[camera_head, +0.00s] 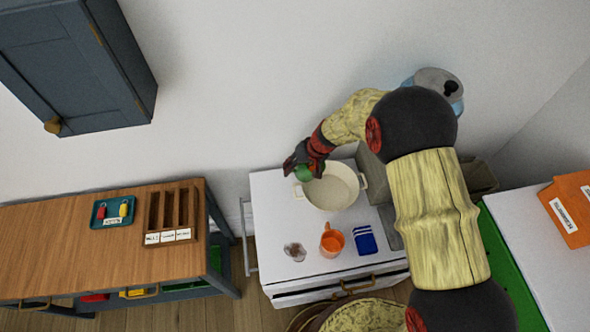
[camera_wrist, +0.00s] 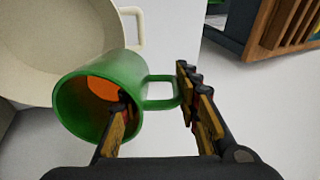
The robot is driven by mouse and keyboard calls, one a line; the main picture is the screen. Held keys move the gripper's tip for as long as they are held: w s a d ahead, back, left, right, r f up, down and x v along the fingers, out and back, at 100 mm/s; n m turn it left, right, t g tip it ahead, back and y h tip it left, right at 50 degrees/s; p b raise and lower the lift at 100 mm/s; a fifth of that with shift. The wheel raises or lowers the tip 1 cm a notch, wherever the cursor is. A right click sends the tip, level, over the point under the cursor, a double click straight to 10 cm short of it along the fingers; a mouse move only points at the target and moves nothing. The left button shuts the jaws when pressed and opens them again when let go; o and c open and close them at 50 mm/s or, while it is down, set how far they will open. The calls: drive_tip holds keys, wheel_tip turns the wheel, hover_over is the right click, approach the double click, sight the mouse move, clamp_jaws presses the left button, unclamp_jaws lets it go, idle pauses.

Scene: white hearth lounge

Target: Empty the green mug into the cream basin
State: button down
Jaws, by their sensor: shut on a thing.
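The green mug (camera_wrist: 107,95) is held on its side in my gripper (camera_wrist: 165,115), its mouth facing lower left in the wrist view. One finger overlaps the mouth and the other is beyond the handle. Orange shows inside the mug; I cannot tell whether it is contents or lining. In the head view the green mug (camera_head: 304,173) shows partly behind my gripper (camera_head: 300,163), at the basin's upper left rim. The cream basin (camera_head: 332,197) stands on the white cabinet top and looks empty where visible. The cream basin (camera_wrist: 55,45) is beside the mug in the wrist view.
A wooden sideboard (camera_head: 90,245) stands to the left with a teal tray (camera_head: 113,211) and a slotted wooden box (camera_head: 174,213).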

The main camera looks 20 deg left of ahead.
drive_tip(key=shift+y+b, duration=1.3)
drive_tip(key=shift+b, duration=3.1)
drive_tip(key=shift+d+r+y+b, duration=0.1)
drive_tip(key=shift+r+y+b, duration=0.75)
drive_tip(key=shift+b, duration=0.75)
drive_tip(key=shift+s+d+f+t+y+b, duration=0.15)
drive_tip(key=shift+d+t+y+b, duration=0.15)
drive_tip(key=shift+y+b, duration=0.85)
drive_tip(key=shift+s+d+f+y+b, duration=0.1)
drive_tip(key=shift+d+y+b, duration=0.3)
drive_tip(key=shift+b, duration=3.25)
drive_tip(key=shift+s+d+r+y+b, duration=0.15)
drive_tip(key=shift+r+y+b, duration=0.65)
drive_tip(key=shift+b, duration=0.5)
